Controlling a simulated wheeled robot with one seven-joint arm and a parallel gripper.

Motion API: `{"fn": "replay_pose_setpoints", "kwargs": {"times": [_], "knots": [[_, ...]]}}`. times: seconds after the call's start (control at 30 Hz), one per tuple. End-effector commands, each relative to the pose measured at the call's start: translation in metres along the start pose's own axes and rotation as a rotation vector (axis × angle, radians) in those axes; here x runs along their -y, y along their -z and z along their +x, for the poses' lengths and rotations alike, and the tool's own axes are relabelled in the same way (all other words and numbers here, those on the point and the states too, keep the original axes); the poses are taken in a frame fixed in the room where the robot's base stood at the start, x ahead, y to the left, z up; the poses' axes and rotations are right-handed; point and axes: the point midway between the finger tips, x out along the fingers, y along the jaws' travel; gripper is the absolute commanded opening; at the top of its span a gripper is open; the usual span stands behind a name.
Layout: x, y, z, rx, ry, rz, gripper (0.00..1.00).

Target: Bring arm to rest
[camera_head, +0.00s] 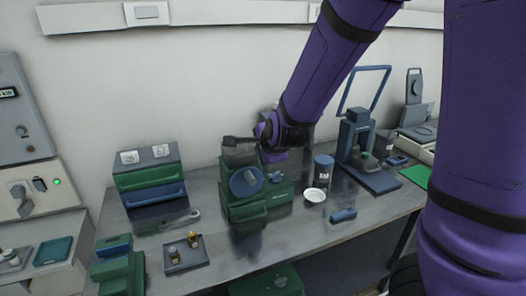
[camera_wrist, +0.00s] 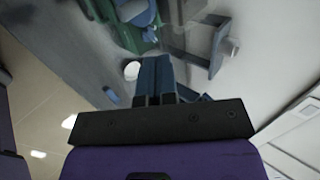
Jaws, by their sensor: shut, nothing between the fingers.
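My purple arm (camera_head: 330,60) reaches in from the upper right, over the bench, and bends at a dark joint. My gripper (camera_head: 230,141) is at its end, pointing left in the head view, above a green device with a round blue front (camera_head: 246,182). I cannot tell the exact gap between them. In the wrist view my gripper (camera_wrist: 154,62) shows its two fingers side by side, shut with nothing between them. The bench and its items appear tilted beyond the fingers.
The metal bench (camera_head: 310,230) carries a green drawer box (camera_head: 150,180), a small tray with vials (camera_head: 186,255), a blue jar (camera_head: 323,170), a white dish (camera_head: 315,196) and a blue-framed stand (camera_head: 357,135). A furnace panel (camera_head: 20,120) stands at left. The wall is behind.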

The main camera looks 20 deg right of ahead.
Motion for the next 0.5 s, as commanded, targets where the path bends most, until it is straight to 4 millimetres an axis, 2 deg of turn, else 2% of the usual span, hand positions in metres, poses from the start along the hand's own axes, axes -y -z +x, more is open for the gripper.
{"fn": "replay_pose_setpoints", "kwargs": {"times": [0.33, 0.5], "knots": [[-0.003, 0.002, -0.011, 0.012, -0.012, -0.021, 0.0], [0.001, 0.007, -0.039, 0.079, -0.059, -0.155, 0.0]]}}
